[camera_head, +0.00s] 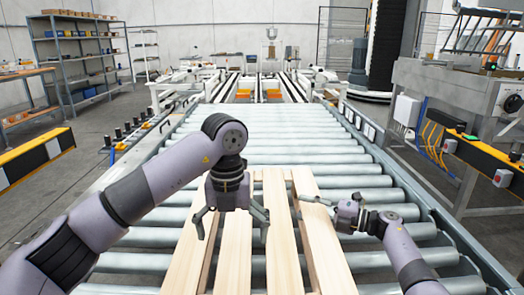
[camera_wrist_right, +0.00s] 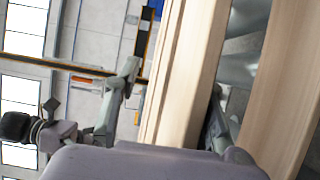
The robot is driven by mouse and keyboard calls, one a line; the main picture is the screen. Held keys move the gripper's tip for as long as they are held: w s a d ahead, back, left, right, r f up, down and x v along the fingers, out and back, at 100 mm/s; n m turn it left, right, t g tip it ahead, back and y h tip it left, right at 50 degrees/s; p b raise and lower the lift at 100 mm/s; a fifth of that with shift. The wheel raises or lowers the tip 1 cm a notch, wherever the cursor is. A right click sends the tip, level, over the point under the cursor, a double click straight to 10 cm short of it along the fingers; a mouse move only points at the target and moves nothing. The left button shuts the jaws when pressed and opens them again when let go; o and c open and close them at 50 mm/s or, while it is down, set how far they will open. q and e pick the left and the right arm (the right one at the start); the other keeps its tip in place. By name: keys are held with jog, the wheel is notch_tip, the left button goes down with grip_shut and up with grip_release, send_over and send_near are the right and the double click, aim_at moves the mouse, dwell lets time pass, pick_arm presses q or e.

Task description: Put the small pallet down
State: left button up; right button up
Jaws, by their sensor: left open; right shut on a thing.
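The small pallet (camera_head: 285,250) is made of pale wooden slats with gaps between them. In the head view it lies over the near rollers, with its near end cut off by the lower edge. Whether it touches the rollers I cannot tell. My right gripper (camera_head: 318,207) is shut on the pallet's right edge slat. In the right wrist view a wooden slat (camera_wrist_right: 185,70) passes between the fingers of the right gripper (camera_wrist_right: 170,100). My left gripper (camera_head: 231,224) is open above the pallet's left slats, fingers pointing down.
The roller conveyor (camera_head: 265,135) runs away from me, with its far part empty. Side rails and a control cabinet (camera_head: 455,90) stand on the right. Yellow-black barriers stand at left (camera_head: 35,158) and right (camera_head: 485,160). Shelves (camera_head: 80,55) stand at the back left.

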jog(key=shift+a+r, duration=0.1)
jog(key=shift+r, duration=0.3)
jog(key=o, duration=0.7)
jog(key=shift+o, duration=1.4)
jog(key=shift+f, duration=0.15)
jog(key=v, duration=1.2)
jog(key=shift+f, duration=0.25)
